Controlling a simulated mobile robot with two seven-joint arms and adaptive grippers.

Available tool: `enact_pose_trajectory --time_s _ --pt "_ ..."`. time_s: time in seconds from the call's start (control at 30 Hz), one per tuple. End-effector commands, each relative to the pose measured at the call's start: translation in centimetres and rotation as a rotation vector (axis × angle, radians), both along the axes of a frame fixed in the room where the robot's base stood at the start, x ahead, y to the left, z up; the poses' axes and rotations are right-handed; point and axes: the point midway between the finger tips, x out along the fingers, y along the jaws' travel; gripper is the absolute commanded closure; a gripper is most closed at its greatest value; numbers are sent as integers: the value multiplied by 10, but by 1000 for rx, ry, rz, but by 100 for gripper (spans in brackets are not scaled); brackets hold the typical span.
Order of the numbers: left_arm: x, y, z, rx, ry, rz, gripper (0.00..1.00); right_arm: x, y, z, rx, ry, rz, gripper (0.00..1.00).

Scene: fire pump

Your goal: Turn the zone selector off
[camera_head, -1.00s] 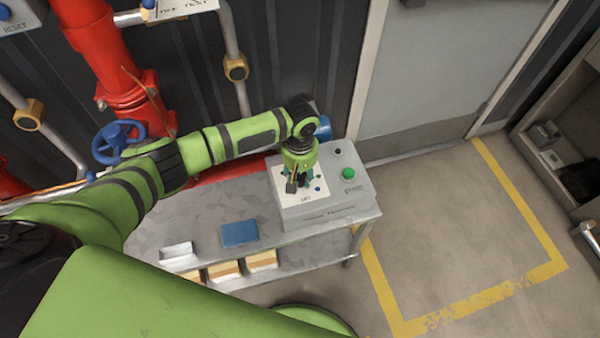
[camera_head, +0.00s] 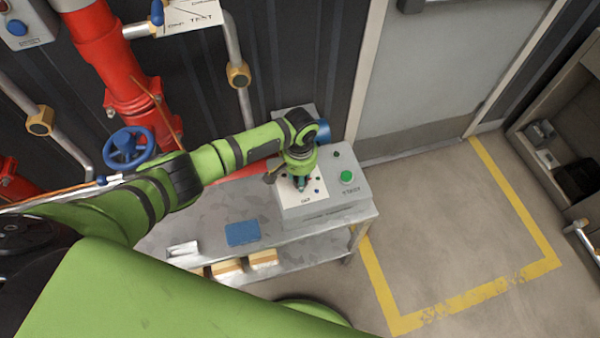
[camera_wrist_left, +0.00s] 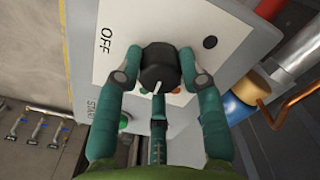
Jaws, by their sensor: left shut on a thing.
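The zone selector is a black round knob (camera_wrist_left: 160,66) with a white pointer line, on the white plate of a grey control box (camera_head: 345,195). In the left wrist view the pointer line lies toward the bottom of the picture, and the word OFF is on the plate to the knob's upper left. My left gripper (camera_wrist_left: 160,72) has its teal fingers on both sides of the knob and is shut on it. In the head view the left gripper (camera_head: 301,184) points down onto the plate and hides the knob. My right gripper is not in view.
A green START button (camera_head: 347,177) sits on the box, right of the gripper. The box stands on a grey bench (camera_head: 200,222) with a blue item (camera_head: 242,234). Red pipework (camera_head: 125,75) and a blue handwheel (camera_head: 129,147) are at left. Floor to the right is clear.

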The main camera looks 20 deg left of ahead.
Motion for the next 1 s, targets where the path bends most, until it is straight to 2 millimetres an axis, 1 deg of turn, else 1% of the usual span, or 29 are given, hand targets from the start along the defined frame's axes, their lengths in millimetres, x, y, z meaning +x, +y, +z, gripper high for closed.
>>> enact_pose_trajectory --time_s 0.1,0.4,1.0 --pt "-3 -1 0 0 7 -112 93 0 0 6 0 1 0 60" --pt "-2 0 -1 0 6 -397 93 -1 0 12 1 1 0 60" --pt "-2 0 -2 -1 5 -968 93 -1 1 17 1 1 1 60"
